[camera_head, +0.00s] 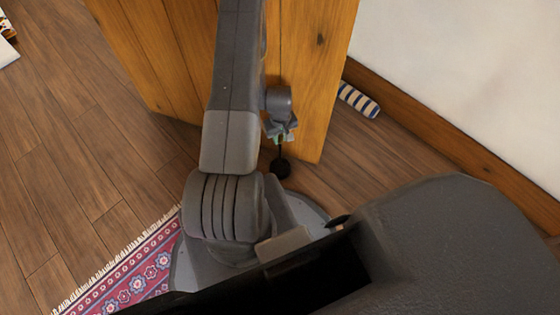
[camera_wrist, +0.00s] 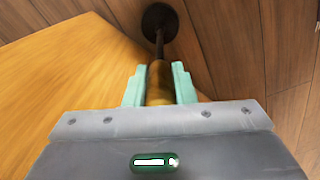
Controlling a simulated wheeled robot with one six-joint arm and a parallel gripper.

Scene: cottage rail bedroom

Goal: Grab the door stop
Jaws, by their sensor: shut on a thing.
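The door stop shows in the wrist view as a dark round foot (camera_wrist: 160,20) on a thin dark stem, with a brownish-yellow upper part (camera_wrist: 158,82) between my fingers. My gripper (camera_wrist: 159,78) has pale green fingertips shut on that upper part, one on each side. In the head view the door stop's black foot (camera_head: 280,169) hangs below my gripper (camera_head: 280,137), near the lower edge of a wooden door (camera_head: 310,90). I cannot tell whether the foot touches the floor. My gripper hides the top of the door stop in the head view.
The wooden door panel rises close beside my gripper. A blue-and-white striped roll (camera_head: 358,100) lies by the skirting board (camera_head: 430,125) at the right. A fringed red patterned rug (camera_head: 135,280) lies at lower left. The wood floor (camera_head: 70,150) at left is clear.

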